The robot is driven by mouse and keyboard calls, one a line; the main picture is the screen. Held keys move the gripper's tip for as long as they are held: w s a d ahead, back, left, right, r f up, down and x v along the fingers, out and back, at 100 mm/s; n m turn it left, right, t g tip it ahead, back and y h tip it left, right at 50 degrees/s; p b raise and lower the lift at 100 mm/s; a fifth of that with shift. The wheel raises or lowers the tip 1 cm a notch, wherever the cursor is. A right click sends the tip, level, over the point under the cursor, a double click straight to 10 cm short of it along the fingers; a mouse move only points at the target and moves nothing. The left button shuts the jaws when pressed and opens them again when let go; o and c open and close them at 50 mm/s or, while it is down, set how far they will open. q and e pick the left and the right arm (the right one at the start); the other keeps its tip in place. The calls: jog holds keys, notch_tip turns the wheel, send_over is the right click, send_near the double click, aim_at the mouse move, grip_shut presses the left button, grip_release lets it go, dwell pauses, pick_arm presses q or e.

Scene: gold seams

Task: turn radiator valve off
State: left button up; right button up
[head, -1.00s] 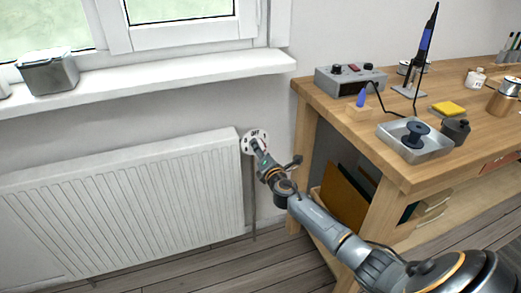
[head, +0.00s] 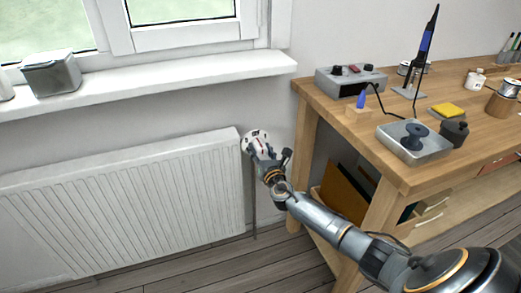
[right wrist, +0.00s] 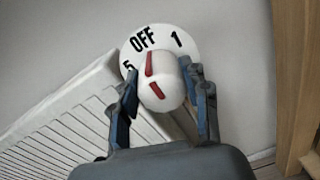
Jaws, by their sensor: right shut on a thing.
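The radiator valve is a white round knob (right wrist: 160,85) with red marks, in front of a white dial plate (right wrist: 187,45). In the right wrist view the plate reads OFF above the knob, 1 to the right and 5 at the left. One red mark lies on the knob's upper side, below OFF; another slants across its front. My right gripper (right wrist: 164,97) has its fingers on both sides of the knob and is shut on it. In the head view my right gripper (head: 258,149) covers much of the valve, at the upper right end of the radiator (head: 125,205). My left gripper is not in view.
A wooden workbench (head: 385,155) with a soldering station (head: 350,79) and a metal tray (head: 415,152) stands to the right of the valve. A windowsill (head: 150,80) with a metal tin (head: 50,74) is above the radiator. A pipe (head: 253,205) runs down below the valve.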

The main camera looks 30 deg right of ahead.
jog(key=shift+f, duration=0.1)
dwell(0.3)
jog(key=o, duration=1.2)
jog(key=shift+c, duration=0.2)
jog(key=v, duration=1.2)
